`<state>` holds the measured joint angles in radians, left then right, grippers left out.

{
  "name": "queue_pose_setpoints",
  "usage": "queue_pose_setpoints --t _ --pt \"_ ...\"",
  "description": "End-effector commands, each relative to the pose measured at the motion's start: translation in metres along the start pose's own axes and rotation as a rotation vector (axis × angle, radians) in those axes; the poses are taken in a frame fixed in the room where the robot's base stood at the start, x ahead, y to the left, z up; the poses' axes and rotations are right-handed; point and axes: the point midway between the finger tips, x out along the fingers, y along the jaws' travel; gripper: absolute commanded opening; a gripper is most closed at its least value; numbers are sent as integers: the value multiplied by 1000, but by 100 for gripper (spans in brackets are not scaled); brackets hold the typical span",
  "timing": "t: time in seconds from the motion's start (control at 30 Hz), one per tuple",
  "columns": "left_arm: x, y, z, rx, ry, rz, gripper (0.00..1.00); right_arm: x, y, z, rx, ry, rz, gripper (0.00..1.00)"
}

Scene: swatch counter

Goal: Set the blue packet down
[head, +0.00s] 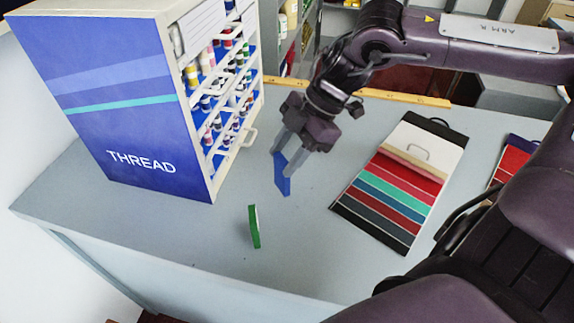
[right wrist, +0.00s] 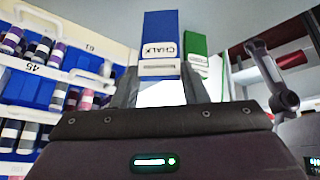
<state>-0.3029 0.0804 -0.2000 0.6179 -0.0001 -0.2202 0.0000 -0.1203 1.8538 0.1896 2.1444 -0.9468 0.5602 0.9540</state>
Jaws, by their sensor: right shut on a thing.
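The blue packet (head: 283,182) is upright between the fingers of my right gripper (head: 282,164), which is shut on it. In the right wrist view the blue packet (right wrist: 161,35) shows the word CHALK and sits between the fingertips (right wrist: 160,82). I cannot tell whether its lower end touches the counter (head: 190,235). A green packet (head: 254,227) stands on the counter, apart from the blue one and nearer the front edge. It also shows in the right wrist view (right wrist: 196,46), beside the blue packet. My left gripper is not in view.
A blue thread cabinet (head: 110,110) with open shelves of spools stands at the left. A striped swatch board (head: 398,185) lies to the right of my gripper, with another swatch piece (head: 508,165) farther right. A wooden strip (head: 385,95) runs along the back edge. Bare counter surrounds the packets.

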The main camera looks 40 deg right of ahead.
Motion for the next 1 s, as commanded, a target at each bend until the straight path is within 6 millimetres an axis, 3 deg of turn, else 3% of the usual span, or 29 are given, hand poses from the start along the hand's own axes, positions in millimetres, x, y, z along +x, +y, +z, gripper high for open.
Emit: queue_pose_setpoints --t 0.37,0.77,0.8,0.93,1.0 --pt "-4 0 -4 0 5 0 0 36 -5 22 2 0 -2 8" --pt "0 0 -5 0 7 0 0 42 -5 26 0 0 1 7" --pt "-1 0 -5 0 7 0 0 41 -5 25 0 0 1 42" --pt "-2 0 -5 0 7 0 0 40 -5 25 0 0 1 59" --pt "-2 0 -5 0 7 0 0 40 -5 25 0 0 1 62"
